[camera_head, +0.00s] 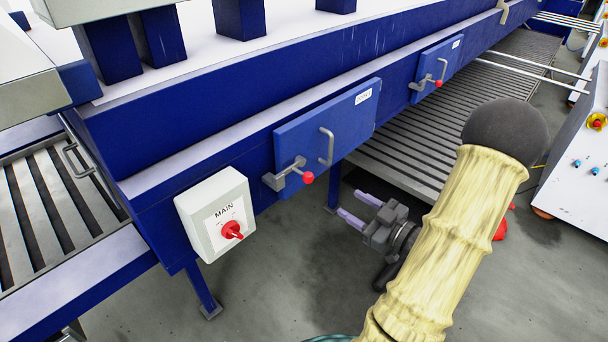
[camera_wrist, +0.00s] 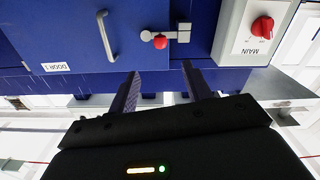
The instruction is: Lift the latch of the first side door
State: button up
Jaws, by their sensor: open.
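The first side door (camera_head: 350,122) is a blue panel on the side of the blue machine, with a white label reading DOOR 1. It carries a grey bar handle (camera_head: 327,146) and a grey latch (camera_head: 286,174) with a red ball knob (camera_head: 308,178). The latch lever lies roughly level across the door edge. In the wrist view the door (camera_wrist: 60,30), latch (camera_wrist: 165,36) and red knob (camera_wrist: 161,43) show upside down, ahead of the fingertips. My gripper (camera_head: 358,208) is open and empty, to the right of and apart from the latch.
A MAIN switch box (camera_head: 212,222) with a red rotary knob sits left of the door. A second door (camera_head: 437,68) with a similar latch is farther along. A slatted conveyor (camera_head: 420,140) lies behind my arm. A white control cabinet (camera_head: 580,160) stands at right.

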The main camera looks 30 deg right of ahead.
aim_at(304, 175)
jog(key=p+x, duration=0.3)
jog(key=x, duration=1.4)
jog(key=shift+s, duration=0.1)
grip_shut()
